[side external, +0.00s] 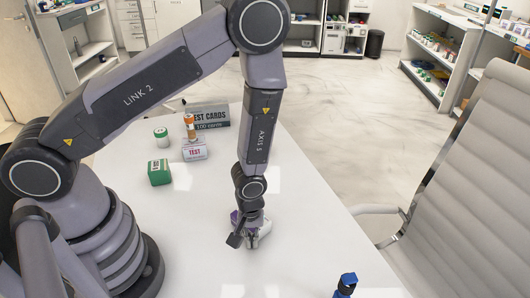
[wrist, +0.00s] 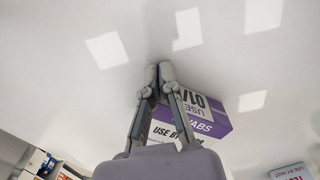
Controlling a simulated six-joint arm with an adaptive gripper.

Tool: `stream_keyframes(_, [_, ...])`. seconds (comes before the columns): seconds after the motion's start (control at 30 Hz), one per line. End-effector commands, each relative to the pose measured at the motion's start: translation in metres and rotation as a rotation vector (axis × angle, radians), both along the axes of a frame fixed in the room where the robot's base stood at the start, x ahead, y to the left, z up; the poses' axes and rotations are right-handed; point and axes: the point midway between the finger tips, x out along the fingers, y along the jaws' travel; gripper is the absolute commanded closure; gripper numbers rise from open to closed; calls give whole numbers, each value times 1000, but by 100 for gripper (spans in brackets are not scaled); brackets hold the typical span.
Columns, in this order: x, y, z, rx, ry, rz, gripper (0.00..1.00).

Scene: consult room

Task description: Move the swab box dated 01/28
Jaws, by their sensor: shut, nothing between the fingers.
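A white and purple swab box (wrist: 207,122) lies on the white table, just right of and partly behind my gripper in the wrist view. Its print reads "USE BY" and part of "SWABS"; the date shows only as "01/", with the rest hidden by a finger. In the side view the box (side external: 264,231) is mostly covered by my gripper (side external: 251,240). My gripper (wrist: 158,73) is shut and empty, its fingertips together beside the box, low over the table. I cannot tell if the fingers touch the box.
On the table (side external: 300,225) stand a green box (side external: 160,173), a green-capped white bottle (side external: 161,139), an orange vial (side external: 190,124) by a "TEST" box (side external: 195,151), and a test cards box (side external: 215,116). A blue-topped item (side external: 346,282) is at the front edge. A chair (side external: 470,160) stands right.

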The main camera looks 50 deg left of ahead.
Motion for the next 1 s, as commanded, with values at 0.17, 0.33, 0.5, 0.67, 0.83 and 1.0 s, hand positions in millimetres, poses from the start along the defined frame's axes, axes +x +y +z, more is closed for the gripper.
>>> stream_keyframes(0.17, [39, 39, 0, -1, -4, 11, 100])
stream_keyframes(0.33, [75, 76, 0, -1, -4, 10, 100])
stream_keyframes(0.5, [108, 108, 0, -1, -4, 6, 100])
stream_keyframes(0.67, [125, 126, 0, 0, -1, 3, 100])
stream_keyframes(0.83, [128, 129, 0, 0, 0, 0, 100])
stream_keyframes(1.0, [128, 129, 0, 0, 0, 0, 100])
